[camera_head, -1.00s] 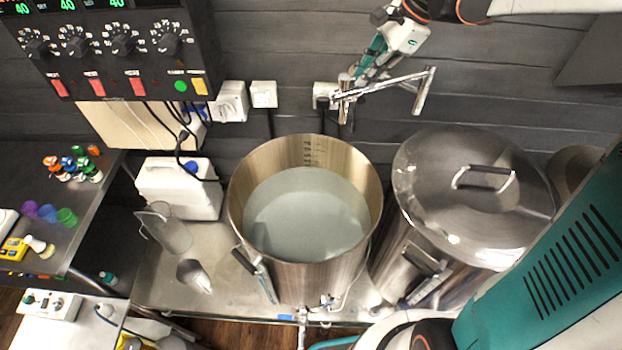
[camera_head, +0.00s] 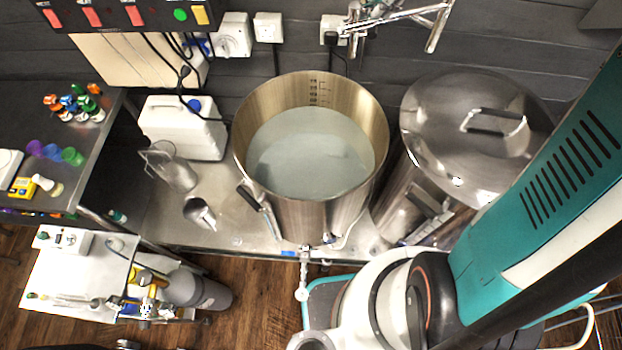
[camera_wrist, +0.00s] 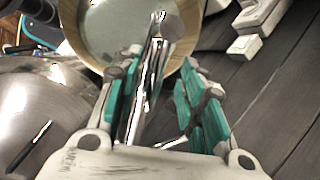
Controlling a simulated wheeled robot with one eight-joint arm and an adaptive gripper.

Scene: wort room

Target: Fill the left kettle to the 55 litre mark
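The left kettle (camera_head: 312,205) is an open steel pot with cloudy pale water (camera_head: 310,150) inside. Dark level marks (camera_head: 314,92) show on its inner back wall above the water; their figures are too small to read. A chrome wall tap (camera_head: 400,18) with a swing spout is behind the kettles, cut by the top edge. No stream shows. In the wrist view my gripper (camera_wrist: 150,90) has its teal fingers apart, with the chrome tap pipe (camera_wrist: 140,105) between them and the kettle (camera_wrist: 130,25) beyond.
A lidded steel kettle (camera_head: 475,130) stands to the right. A white canister (camera_head: 185,128), a clear jug (camera_head: 170,165) and a metal scoop (camera_head: 200,212) are left of the open kettle. A white cart (camera_head: 75,280) with a grey cylinder (camera_head: 200,290) stands at lower left.

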